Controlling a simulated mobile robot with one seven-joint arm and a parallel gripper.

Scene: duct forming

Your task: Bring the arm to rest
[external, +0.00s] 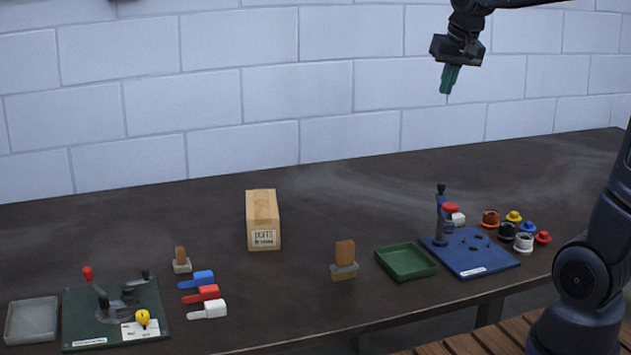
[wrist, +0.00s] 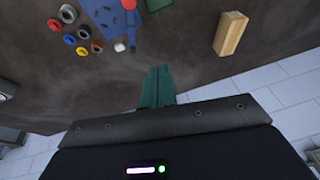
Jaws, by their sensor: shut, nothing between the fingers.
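My gripper (external: 447,80) hangs high above the back of the table at the upper right in the external view, its green fingers pointing down. The fingers are together and hold nothing. In the wrist view the green fingers of my gripper (wrist: 156,75) also show closed, with the dark table beyond them. My arm reaches in from the right edge of the external view, and part of it is out of frame. The gripper is well clear of everything on the table.
A block wall stands behind.

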